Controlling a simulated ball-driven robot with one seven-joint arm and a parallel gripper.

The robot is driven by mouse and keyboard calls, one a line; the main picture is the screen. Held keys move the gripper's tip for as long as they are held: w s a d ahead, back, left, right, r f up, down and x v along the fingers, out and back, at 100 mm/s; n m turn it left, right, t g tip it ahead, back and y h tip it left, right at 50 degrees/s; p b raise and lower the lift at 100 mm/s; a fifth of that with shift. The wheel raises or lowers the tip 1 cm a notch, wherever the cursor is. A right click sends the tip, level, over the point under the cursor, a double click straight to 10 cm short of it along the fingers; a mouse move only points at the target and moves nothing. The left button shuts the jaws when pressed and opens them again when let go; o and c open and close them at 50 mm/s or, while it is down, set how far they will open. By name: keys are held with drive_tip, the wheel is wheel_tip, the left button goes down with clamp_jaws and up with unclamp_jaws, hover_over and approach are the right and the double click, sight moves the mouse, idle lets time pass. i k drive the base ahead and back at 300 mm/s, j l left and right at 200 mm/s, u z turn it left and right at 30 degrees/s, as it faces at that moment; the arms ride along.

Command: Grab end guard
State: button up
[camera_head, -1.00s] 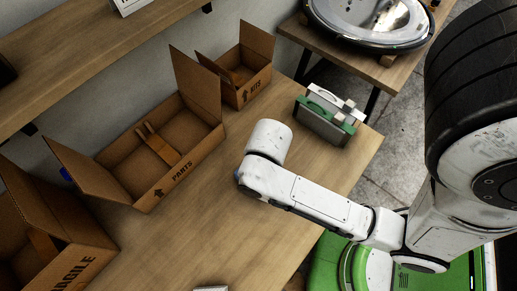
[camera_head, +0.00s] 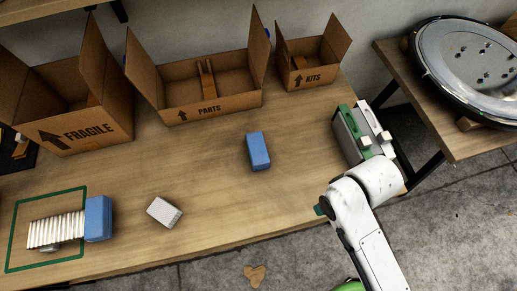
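A blue block (camera_head: 257,151), which looks like a loose end guard, lies alone on the wooden workbench (camera_head: 215,185), right of its middle. A second blue block (camera_head: 97,218) sits against the right end of a pale ribbed part (camera_head: 55,230) at the bench's left. That part lies mostly inside a green rectangular outline marked on the bench. My white arm reaches up from the bottom right, to the right of the loose blue block and apart from it in the picture. My gripper does not show, so its fingers and any contents are hidden.
Cardboard boxes marked FRAGILE (camera_head: 75,125), PARTS (camera_head: 225,105) and KITS (camera_head: 311,79) stand open along the back. A small grey-white block (camera_head: 163,211) lies at front centre. A green-and-white case (camera_head: 347,134) stands near my arm. A side table (camera_head: 445,112) holds a round metal device.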

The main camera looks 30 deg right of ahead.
sight(257, 153)
drive_tip(key=i+l+u, duration=0.1)
drive_tip(key=i, duration=0.25)
drive_tip(key=i+l, duration=0.35)
drive_tip(key=u, duration=1.45)
